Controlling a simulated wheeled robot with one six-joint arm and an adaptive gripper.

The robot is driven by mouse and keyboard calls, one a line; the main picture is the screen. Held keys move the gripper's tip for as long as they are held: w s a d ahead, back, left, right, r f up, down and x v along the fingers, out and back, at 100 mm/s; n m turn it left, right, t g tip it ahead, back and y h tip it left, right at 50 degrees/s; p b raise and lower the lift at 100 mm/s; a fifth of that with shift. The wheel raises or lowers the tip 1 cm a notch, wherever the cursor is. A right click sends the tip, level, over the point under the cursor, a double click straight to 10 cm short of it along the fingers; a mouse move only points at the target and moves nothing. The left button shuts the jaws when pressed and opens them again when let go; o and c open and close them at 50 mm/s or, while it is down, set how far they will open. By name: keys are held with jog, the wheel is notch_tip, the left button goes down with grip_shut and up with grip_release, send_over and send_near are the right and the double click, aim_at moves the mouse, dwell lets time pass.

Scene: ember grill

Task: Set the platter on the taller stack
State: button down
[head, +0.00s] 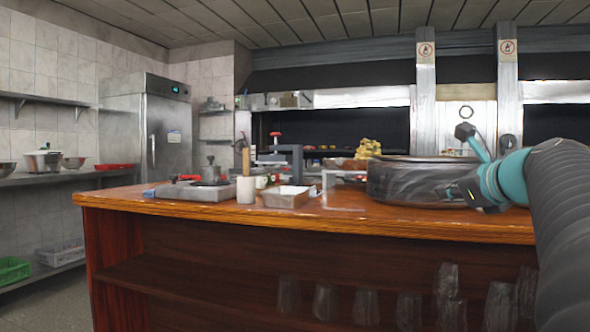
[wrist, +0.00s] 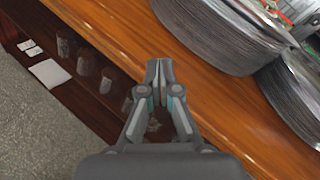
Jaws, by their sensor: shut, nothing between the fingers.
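Two stacks of thin grey round plates show in the wrist view. One stack (wrist: 215,42) is at top centre and the other (wrist: 297,95) is at the right edge, partly cut off. I cannot tell from this angle which is taller. In the head view a broad dark round stack (head: 415,183) stands at the right of the counter; a second stack is not distinguishable there. I cannot pick out the platter with certainty. My gripper (wrist: 160,65) is shut and empty, above the counter's front edge, left of and apart from the stacks.
The wooden counter (head: 300,217) has a bare strip along its front. A small metal tray (head: 288,196), a pale cup (head: 246,189) and a yellow pile (head: 368,148) are on it. Several glasses (head: 366,306) stand on the shelf below. A fridge (head: 146,128) is at the back left.

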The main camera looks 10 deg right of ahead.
aim_at(444, 156)
jog(key=s+d+r+m+t+h+b, duration=0.1)
jog(key=s+d+r+m+t, duration=0.15)
jog(key=d+r+m, duration=0.45)
jog(key=w+d+n, duration=0.1)
jog(key=w+d, duration=0.2)
jog(key=w, duration=1)
jog(key=shift+f+h, duration=0.3)
jog(key=shift+w, duration=0.1)
jog(key=w+p, duration=0.3)
jog(key=shift+d+r, duration=0.1)
jog(key=shift+d, duration=0.15)
jog(key=shift+s, duration=0.1)
